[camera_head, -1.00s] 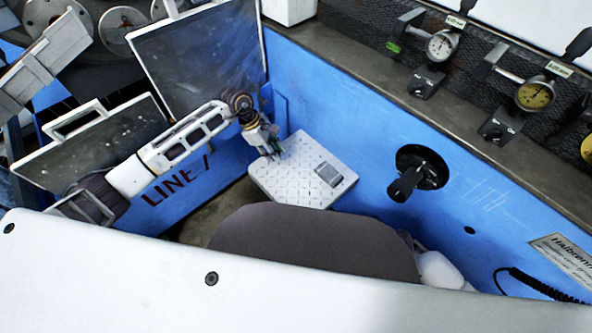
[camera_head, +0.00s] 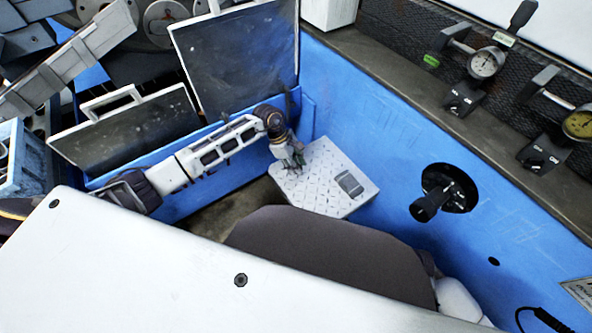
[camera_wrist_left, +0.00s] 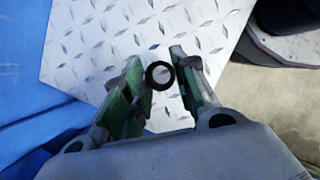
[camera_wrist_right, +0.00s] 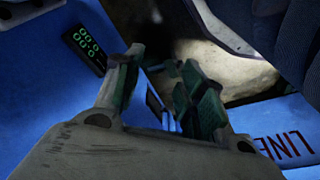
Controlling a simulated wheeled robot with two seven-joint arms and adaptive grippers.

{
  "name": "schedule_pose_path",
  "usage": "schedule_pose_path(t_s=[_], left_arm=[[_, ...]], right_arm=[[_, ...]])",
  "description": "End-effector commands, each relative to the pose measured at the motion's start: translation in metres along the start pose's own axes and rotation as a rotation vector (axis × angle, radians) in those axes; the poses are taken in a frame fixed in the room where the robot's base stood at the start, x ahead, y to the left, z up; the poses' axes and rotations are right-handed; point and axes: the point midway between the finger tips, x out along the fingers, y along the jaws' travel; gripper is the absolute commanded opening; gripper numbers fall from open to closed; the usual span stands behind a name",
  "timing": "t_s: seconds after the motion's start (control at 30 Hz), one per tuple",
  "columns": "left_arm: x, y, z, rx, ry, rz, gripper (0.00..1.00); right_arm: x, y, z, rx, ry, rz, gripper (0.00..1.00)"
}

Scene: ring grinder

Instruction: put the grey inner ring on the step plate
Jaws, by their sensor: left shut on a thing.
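The step plate (camera_head: 322,197) is a pale diamond-patterned metal plate low against the blue wall. It fills much of the left wrist view (camera_wrist_left: 95,50). My left gripper (camera_head: 292,162) is over the plate's back left part. In the left wrist view, a small ring (camera_wrist_left: 149,84), dark in this light, is between the fingertips of that gripper (camera_wrist_left: 160,82), with the plate behind it. I cannot tell the gap between ring and plate. My right gripper (camera_wrist_right: 155,65) shows only in the right wrist view, fingers apart and nothing seen between them.
A grey rectangular pad (camera_head: 350,185) is on the plate's right part. A black knob (camera_head: 432,205) sticks out of the blue wall (camera_head: 385,130) to the right. Dark panels (camera_head: 245,62) stand behind my left arm. Dial gauges (camera_head: 486,63) line the ledge above.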

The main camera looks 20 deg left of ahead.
Motion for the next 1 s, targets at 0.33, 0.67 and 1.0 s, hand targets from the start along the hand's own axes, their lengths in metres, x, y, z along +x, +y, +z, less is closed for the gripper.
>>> schedule_pose_path(t_s=[0.33, 0.67, 1.0], left_arm=[[0.031, -0.001, -0.012, -0.001, -0.001, -0.001, 0.04], [0.033, 0.0, -0.014, 0.0, 0.0, -0.001, 0.04], [0.035, -0.001, -0.014, 0.0, 0.0, -0.001, 0.46]], right_arm=[[-0.008, -0.003, -0.002, -0.001, 0.014, -0.006, 0.4], [-0.011, -0.003, -0.004, -0.002, 0.02, -0.006, 0.4], [-0.012, -0.003, -0.007, -0.003, 0.027, -0.006, 0.4]])
